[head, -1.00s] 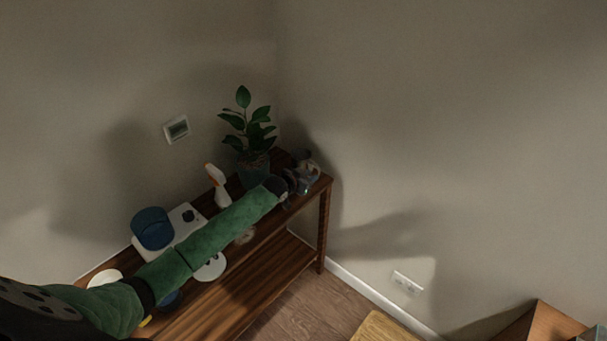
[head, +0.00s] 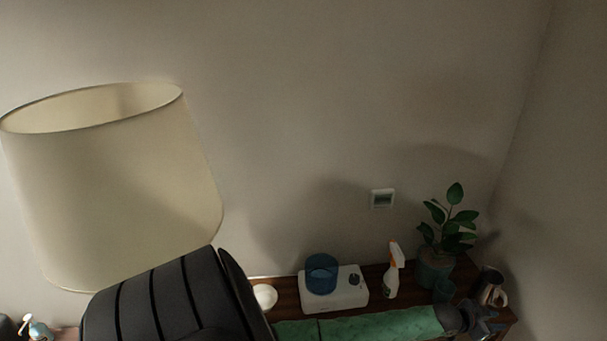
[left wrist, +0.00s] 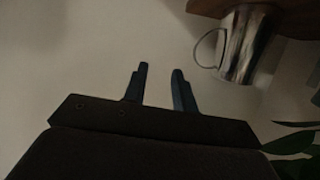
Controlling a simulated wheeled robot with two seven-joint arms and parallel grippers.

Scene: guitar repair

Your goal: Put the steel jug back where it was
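The steel jug (head: 491,287) stands on the right end of the wooden shelf (head: 287,294), to the right of the potted plant. In the left wrist view the shiny jug (left wrist: 244,45) with its loop handle is at the top right, against the shelf's wooden edge. My left gripper (head: 486,326) is in front of and just below the jug in the head view. Its two fingers (left wrist: 158,88) are apart with nothing between them, and the jug lies clear of them. My right gripper is not in view.
A spray bottle (head: 393,272), a white device (head: 346,291) with a blue container (head: 321,273) and a white round item (head: 265,296) follow leftward. A large lampshade (head: 110,185) fills the left.

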